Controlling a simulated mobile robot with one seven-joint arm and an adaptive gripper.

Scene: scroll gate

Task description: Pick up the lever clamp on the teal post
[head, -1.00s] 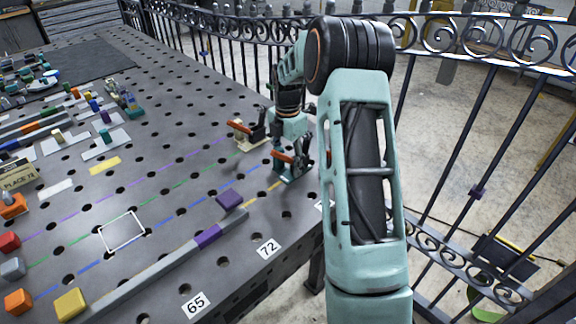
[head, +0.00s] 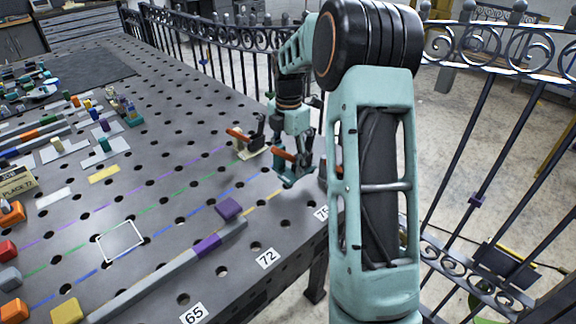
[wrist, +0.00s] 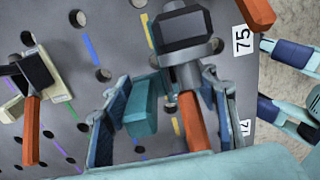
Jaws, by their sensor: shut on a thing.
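The lever clamp (head: 281,153) on the teal post has a dark body and an orange handle. In the wrist view its orange handle (wrist: 194,122) points toward me and its dark head (wrist: 181,29) is at the top. The teal post (wrist: 141,106) stands between the blue-padded fingers. My gripper (head: 296,160) is shut on this clamp near the table's right edge. The clamp looks slightly raised from the table, though the gap under it is hard to see. The fingers hide part of it.
A second orange-handled clamp on a cream base (head: 250,151) stands close by on the left; it also shows in the wrist view (wrist: 42,72). A grey bar (head: 150,281) and a purple block (head: 229,208) lie in front. A dark railing (head: 470,200) runs along the right.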

